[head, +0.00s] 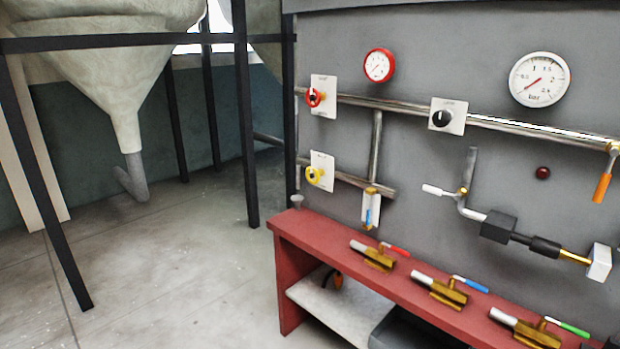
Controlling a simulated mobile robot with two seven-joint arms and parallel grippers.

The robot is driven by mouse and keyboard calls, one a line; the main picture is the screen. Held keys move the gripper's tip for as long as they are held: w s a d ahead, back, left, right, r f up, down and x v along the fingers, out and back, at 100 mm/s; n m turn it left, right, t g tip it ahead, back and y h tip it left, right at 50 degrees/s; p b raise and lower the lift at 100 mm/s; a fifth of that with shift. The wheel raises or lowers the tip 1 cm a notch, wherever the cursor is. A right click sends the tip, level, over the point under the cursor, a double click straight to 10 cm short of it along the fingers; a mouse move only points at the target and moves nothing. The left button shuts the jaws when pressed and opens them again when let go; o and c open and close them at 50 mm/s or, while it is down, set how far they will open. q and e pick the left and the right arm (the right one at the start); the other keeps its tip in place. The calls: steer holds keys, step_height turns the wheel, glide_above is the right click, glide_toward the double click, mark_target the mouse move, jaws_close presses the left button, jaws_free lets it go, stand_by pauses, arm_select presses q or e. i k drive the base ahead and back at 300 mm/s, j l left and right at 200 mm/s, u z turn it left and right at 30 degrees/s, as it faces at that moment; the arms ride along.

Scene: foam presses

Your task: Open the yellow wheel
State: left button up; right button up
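Neither of my grippers shows in the head view, and nothing touches the wheel.
A red bench (300,228) with several brass valves, among them one with a red handle (396,250), stands below the panel. Gauges (540,79), pipes and a black knob (440,118) are on the panel. A hopper (110,60) on dark posts stands left. The floor (180,270) between is clear.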

mark_target(309, 176)
steer(key=i+j, duration=0.35)
steer(key=i, duration=0.15)
steer(key=i+j+u, duration=0.1)
steer(key=i+j, duration=0.3)
steer(key=i, duration=0.05)
